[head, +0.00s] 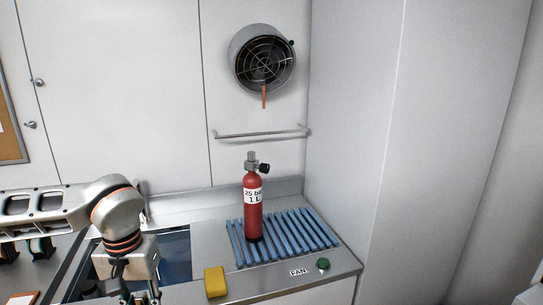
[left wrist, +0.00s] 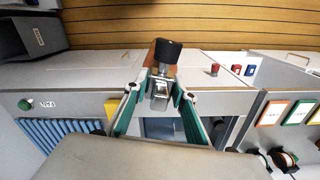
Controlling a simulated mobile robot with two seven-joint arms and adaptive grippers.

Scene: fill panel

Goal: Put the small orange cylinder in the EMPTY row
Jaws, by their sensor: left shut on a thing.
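In the left wrist view, my left gripper (left wrist: 160,92) is shut on the metal valve of the small orange cylinder (left wrist: 149,58). The valve has a black knob (left wrist: 166,50), and only a little of the orange body shows behind it. In the head view my left gripper (head: 140,297) is at the bottom edge, in front of the sink, and the held cylinder cannot be made out there. The EMPTY row cannot be identified. My right gripper is not in view.
A red cylinder (head: 253,205) marked 25 bar 1 L stands on a blue slatted rack (head: 320,238). A yellow sponge (head: 215,281) and a green FAN button (head: 323,264) are on the counter. A fan (head: 263,58) is on the wall. Coloured cards (left wrist: 272,112) show at right.

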